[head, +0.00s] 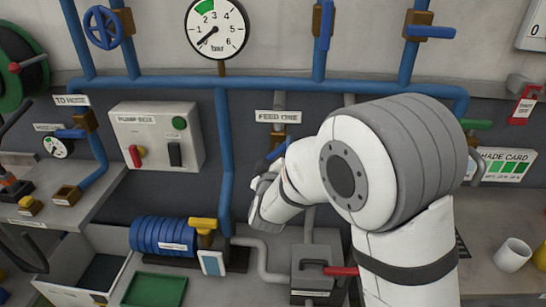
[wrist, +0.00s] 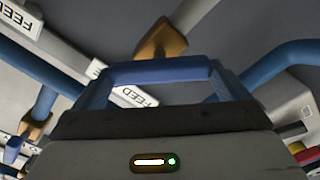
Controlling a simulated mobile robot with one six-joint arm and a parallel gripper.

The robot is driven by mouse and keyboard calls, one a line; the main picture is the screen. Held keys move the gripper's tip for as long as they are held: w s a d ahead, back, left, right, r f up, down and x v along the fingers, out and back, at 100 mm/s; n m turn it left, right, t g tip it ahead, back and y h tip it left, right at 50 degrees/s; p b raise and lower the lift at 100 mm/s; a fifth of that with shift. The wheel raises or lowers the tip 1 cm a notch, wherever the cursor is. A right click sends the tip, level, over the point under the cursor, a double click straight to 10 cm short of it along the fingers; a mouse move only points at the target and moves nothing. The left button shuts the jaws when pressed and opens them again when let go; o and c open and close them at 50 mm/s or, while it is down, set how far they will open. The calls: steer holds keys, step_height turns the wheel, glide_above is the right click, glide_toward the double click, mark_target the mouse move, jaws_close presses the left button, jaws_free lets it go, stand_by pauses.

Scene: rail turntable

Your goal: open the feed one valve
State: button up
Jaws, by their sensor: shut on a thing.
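The FEED ONE label (head: 278,117) is on the wall, left of my arm in the head view. A blue lever (head: 277,150) shows just below it, slanting up to the right. My gripper (head: 266,178) is at the lower end of this lever, partly hidden by my wrist. In the wrist view, a blue bar (wrist: 160,70) crosses in front of my gripper, close below a brass valve body (wrist: 162,42) on a grey pipe. My gripper is shut on the blue lever. The fingertip contact is not clear to see.
A blue pipe (head: 226,150) runs down left of my gripper, and another runs across above. A box with a red handle (head: 340,271) is below my arm. A white mug (head: 512,255) stands at right.

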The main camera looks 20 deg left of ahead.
steer(key=n, duration=0.6)
steer(key=shift+a+f+p, duration=0.1)
steer(key=shift+p, duration=0.3)
steer(key=shift+n, duration=0.3)
steer(key=o, duration=0.6)
steer(key=b+v, duration=0.1)
steer(key=v, duration=0.6)
steer(key=shift+s+b, duration=0.3)
steer(key=shift+s, duration=0.1)
